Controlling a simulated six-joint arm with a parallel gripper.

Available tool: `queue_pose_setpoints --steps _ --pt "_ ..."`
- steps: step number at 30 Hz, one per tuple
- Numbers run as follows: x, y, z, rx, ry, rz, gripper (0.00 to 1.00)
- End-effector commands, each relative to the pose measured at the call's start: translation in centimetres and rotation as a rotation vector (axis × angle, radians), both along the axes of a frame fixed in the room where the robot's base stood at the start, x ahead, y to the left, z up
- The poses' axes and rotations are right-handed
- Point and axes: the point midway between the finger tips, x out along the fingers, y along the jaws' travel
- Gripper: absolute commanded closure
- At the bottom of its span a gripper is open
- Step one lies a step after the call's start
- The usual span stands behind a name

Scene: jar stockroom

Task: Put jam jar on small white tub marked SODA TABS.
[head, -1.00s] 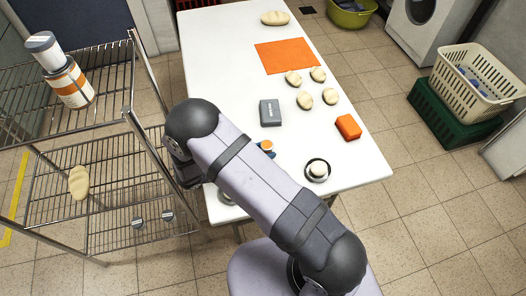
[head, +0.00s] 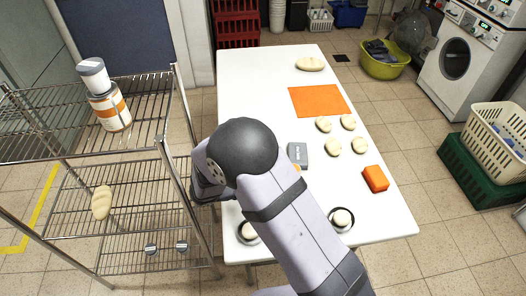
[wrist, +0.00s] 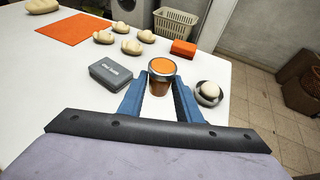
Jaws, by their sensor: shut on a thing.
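My gripper (wrist: 160,92) has its blue fingers closed on either side of the jam jar (wrist: 160,85), a dark jar with an orange top. I cannot tell whether the jar touches the table. In the head view my arm hides nearly all of it. A white tub with a grey lid (head: 93,76) stands on a larger white and orange can (head: 111,110) on the rack's upper shelf. Two small grey-topped tubs (head: 151,251) (head: 182,247) sit on the lower shelf. Their labels are too small to read, so I cannot tell which is SODA TABS.
The white table (head: 255,90) holds a grey box (head: 297,154), an orange mat (head: 318,101), an orange block (head: 375,179), several pale buns and dishes with pale balls (head: 341,219). The wire rack (head: 120,180) stands left, with posts near my arm.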

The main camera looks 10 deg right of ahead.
Motion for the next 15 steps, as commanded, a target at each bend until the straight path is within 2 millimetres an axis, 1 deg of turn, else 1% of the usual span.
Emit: queue_pose_setpoints --steps 5,8,11,14,15 --pt "0.0 0.3 0.5 -0.001 0.0 0.008 0.93" --pt "0.0 0.9 1.4 -0.001 -0.001 0.022 0.93" --pt "0.0 2.0 3.0 0.0 -0.002 0.048 0.93" --pt "0.0 3.5 5.2 0.0 -0.003 0.084 0.93" --pt "0.0 4.2 6.3 0.0 -0.003 0.102 0.93"
